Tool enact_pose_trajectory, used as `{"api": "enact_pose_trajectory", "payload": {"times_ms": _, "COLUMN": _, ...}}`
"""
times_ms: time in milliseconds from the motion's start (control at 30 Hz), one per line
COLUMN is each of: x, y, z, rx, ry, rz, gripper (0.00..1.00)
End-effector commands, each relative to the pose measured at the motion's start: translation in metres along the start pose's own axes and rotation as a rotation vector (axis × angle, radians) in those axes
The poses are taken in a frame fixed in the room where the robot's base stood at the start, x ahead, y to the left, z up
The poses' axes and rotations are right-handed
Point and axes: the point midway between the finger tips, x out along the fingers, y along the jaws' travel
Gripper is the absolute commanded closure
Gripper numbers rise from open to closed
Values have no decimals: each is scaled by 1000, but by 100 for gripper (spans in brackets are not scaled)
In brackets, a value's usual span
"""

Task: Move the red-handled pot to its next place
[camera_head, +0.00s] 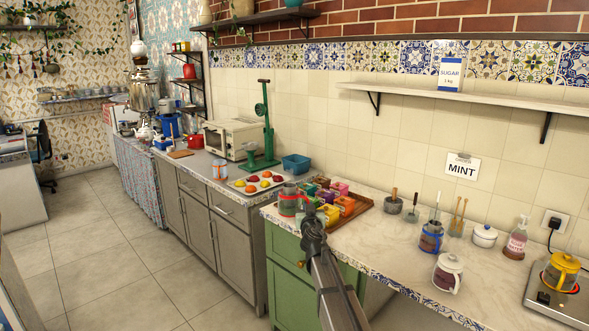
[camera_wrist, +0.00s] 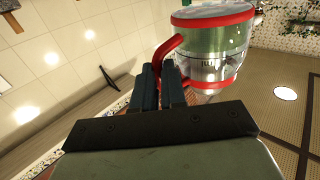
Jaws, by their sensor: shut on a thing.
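The red-handled pot (camera_head: 289,201) is a clear glass pot with red bands. It is at the left end of the light counter (camera_head: 400,246), beside the wooden tray (camera_head: 361,208) of colored boxes. My gripper (camera_head: 311,216) is shut on its handle. In the wrist view the pot (camera_wrist: 212,65) hangs tilted in the picture, its red handle between the dark fingers (camera_wrist: 167,72). It looks empty. I cannot tell whether its base touches the counter.
A blue-banded pot (camera_head: 431,238), a white-banded pot (camera_head: 448,273) and a yellow pot (camera_head: 562,271) on a hot plate (camera_head: 548,298) stand to the right. A fruit tray (camera_head: 240,187) lies left. The middle counter is fairly clear.

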Motion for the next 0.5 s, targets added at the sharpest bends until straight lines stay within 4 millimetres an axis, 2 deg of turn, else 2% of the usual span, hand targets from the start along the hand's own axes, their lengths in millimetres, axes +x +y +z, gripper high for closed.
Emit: {"api": "enact_pose_trajectory", "payload": {"times_ms": 500, "x": -34, "y": -2, "z": -19, "rx": 4, "ry": 3, "rz": -67, "gripper": 100}}
